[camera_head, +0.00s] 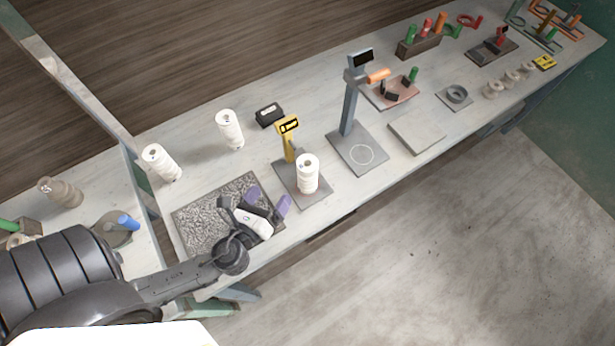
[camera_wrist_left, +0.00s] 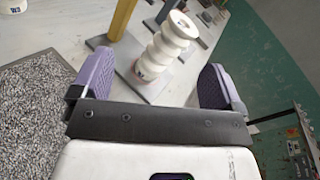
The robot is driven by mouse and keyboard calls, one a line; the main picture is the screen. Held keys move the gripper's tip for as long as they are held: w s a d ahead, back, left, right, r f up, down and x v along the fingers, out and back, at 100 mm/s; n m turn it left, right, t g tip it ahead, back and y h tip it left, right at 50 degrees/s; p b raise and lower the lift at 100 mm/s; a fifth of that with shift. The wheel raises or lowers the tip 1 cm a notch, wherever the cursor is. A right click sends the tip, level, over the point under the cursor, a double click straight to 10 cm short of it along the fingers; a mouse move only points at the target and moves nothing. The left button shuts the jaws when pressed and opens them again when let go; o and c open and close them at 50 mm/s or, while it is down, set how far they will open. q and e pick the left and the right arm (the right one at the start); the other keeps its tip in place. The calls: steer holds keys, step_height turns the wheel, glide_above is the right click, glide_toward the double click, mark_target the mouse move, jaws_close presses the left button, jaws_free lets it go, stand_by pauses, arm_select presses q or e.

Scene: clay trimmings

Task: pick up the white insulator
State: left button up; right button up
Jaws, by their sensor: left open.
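Three white ribbed insulators stand upright on the long bench: one (camera_head: 160,161) near its left end, one (camera_head: 230,129) toward the back edge, and one (camera_head: 308,174) on the grey base of a yellow post. The last one also shows between and beyond my fingers in the left wrist view (camera_wrist_left: 167,46). My left gripper (camera_head: 268,199) is open and empty, over the right part of a speckled mat (camera_head: 203,213). Its purple fingers point toward the insulator on the base, with a gap between. My right gripper is out of view.
The yellow post (camera_head: 289,140) rises close behind the nearest insulator. A grey post with a display (camera_head: 350,102) stands farther right, and a black box (camera_head: 269,115) lies behind. A flat grey slab (camera_head: 417,131) and coloured tools fill the far bench.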

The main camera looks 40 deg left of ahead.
mark_target(301, 172)
arm_select(q)
steer(key=w+m, duration=0.2)
steer(key=w+m+h, duration=0.1)
steer(key=w+m, duration=0.1)
steer(key=w, duration=0.1)
steer(key=w+d+m+t+h+p, duration=0.1)
steer(key=w+m, duration=0.1)
steer(key=w, duration=0.1)
steer(key=shift+f, duration=0.4)
steer(key=shift+w+a+r+p, duration=0.1)
steer(key=shift+w+a+p, duration=0.15)
steer(key=shift+w, duration=1.05)
steer(key=shift+w+a+r+p, duration=0.1)
steer(key=shift+w+p, duration=0.1)
steer(key=shift+w, duration=1.1)
steer(key=shift+w+f, duration=0.1)
steer(key=shift+w, duration=0.3)
steer(key=c, duration=1.7)
jaws_close()
